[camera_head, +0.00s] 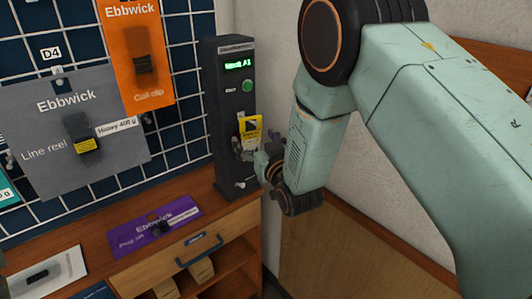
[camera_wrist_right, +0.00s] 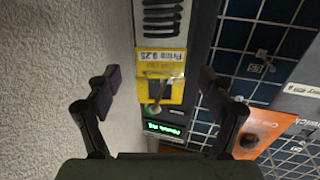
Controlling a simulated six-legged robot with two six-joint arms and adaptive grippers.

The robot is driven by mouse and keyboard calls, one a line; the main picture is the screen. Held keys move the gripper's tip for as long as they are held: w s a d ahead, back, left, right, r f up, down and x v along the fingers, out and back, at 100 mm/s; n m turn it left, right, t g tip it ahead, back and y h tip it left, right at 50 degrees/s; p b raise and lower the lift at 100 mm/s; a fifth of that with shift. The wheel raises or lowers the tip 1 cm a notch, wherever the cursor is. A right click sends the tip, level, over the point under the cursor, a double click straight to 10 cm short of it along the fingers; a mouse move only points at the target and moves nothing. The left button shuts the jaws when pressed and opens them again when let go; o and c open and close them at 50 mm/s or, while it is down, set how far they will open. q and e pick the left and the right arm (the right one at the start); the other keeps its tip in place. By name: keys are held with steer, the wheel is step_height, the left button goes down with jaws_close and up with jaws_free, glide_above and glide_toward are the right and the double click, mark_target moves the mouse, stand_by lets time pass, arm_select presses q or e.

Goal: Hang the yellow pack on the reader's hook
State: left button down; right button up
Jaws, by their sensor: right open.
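The reader (camera_head: 228,120) is a tall dark post with a lit green display and a green button. The yellow pack (camera_head: 250,128) is against its front face, below the button. In the right wrist view, where the reader appears upside down, the yellow pack (camera_wrist_right: 160,62) lies flat along the reader (camera_wrist_right: 197,40), with its printed label showing.
A purple card (camera_head: 150,232) lies on the wooden bench left of the reader. A grid wall holds a grey card (camera_head: 50,130) and an orange card (camera_head: 128,25). A drawer with a blue handle (camera_head: 199,250) is in the bench front. A pale wall stands close beside the reader.

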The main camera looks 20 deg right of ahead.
steer(key=s, duration=0.9)
steer(key=shift+d, duration=0.35)
steer(key=w, duration=0.7)
steer(key=w+a, duration=0.1)
steer(key=w, duration=0.3)
steer(key=shift+w, duration=0.35)
steer(key=shift+s+d+r, duration=0.1)
steer(key=shift+r, duration=0.1)
steer(key=shift+s+p, duration=0.2)
steer(key=shift+p, duration=0.1)
steer(key=shift+w, duration=0.1)
